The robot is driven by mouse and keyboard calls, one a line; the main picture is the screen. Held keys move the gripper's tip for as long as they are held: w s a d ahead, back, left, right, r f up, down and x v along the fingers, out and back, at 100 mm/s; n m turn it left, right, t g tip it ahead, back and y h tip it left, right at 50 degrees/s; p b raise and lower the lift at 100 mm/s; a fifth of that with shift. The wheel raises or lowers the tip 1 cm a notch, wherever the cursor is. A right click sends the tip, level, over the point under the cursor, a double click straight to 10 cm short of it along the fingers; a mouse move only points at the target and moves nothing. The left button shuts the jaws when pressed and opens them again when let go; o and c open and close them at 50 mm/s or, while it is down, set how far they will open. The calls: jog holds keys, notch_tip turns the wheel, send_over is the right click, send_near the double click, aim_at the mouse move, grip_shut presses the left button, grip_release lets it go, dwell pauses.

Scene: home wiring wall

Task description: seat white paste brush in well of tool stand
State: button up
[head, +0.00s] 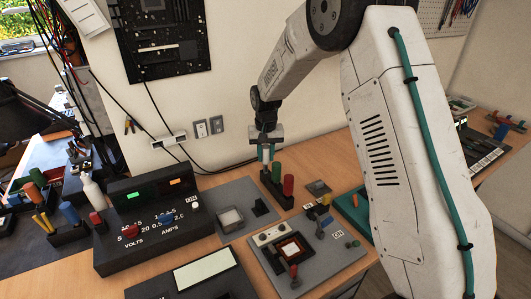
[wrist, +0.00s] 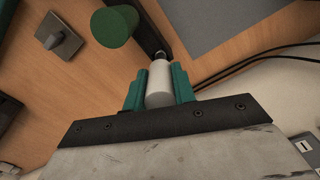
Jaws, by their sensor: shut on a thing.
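My gripper (head: 266,147) is shut on the white paste brush, with its teal fingers on either side of the white handle. In the wrist view the brush (wrist: 159,88) stands out between the fingers (wrist: 159,92), its narrow dark end toward the black tool stand (wrist: 152,32). In the head view the gripper is above the back left end of the stand (head: 265,182). A green-handled tool (head: 276,172) and a red-handled tool (head: 288,184) stand upright in it. I cannot tell whether the brush's lower end is inside the well.
A grey board with a red-tipped lever (head: 294,270) is in front. A black power supply (head: 150,225) stands farther left. Black cables (head: 215,170) run along the wall behind.

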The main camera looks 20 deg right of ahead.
jog(key=shift+f, duration=1.15)
jog(key=o, duration=1.1)
notch_tip(320, 180, up, 8)
jog(key=shift+f, duration=0.15)
